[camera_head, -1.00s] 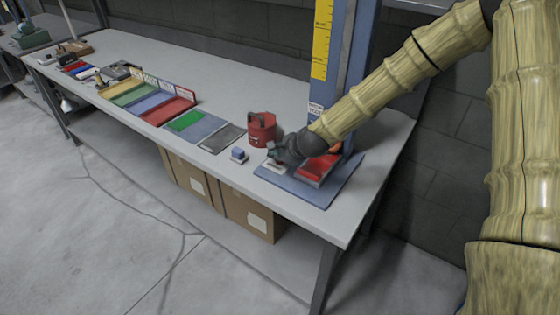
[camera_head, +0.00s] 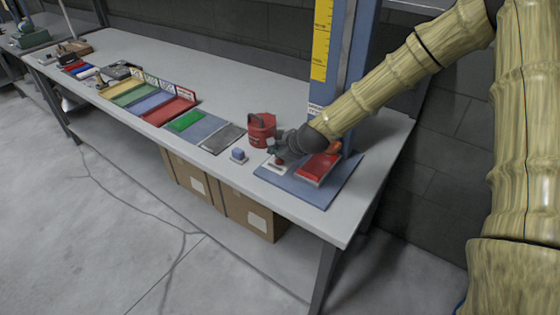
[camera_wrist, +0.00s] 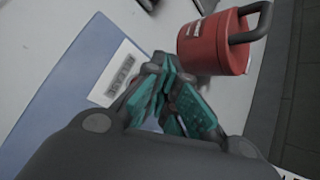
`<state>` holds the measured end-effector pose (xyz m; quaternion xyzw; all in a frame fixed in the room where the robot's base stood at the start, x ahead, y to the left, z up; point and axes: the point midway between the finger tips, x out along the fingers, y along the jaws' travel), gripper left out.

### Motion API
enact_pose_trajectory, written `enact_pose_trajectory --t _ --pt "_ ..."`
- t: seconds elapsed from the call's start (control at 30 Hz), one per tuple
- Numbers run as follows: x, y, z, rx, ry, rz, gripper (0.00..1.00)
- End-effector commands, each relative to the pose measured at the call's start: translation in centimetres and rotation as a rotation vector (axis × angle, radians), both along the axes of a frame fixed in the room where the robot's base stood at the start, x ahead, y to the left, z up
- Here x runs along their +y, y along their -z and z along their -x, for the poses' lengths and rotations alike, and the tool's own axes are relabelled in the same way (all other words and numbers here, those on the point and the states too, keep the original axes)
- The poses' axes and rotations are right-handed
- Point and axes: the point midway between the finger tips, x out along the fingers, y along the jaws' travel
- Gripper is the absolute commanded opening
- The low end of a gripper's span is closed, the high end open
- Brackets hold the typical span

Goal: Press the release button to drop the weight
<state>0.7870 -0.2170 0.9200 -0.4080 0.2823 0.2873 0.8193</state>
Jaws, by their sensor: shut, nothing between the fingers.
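My gripper (camera_head: 279,156) is shut and empty, low over the left part of the blue base plate (camera_head: 313,198) of the drop tower. In the wrist view its teal fingers (camera_wrist: 162,66) are together beside a white label plate (camera_wrist: 118,75); the print is too small to read. In the head view a small red spot (camera_head: 280,162), maybe the release button, shows right at the fingertips; I cannot tell whether they touch it.
A blue tower (camera_head: 345,60) with a yellow scale (camera_head: 322,35) rises at the back of the plate. A red pad (camera_head: 318,167) lies on the plate to the right. A small blue-topped block (camera_head: 239,155) and coloured trays (camera_head: 168,110) are to the left.

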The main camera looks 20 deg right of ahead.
Motion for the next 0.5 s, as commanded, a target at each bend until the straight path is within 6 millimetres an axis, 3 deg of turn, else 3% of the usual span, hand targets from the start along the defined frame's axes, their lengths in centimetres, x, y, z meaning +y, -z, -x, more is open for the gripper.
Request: enact_pose_trajectory --t 0.5 --pt "0.0 -3.8 0.0 0.000 0.000 0.000 0.00"
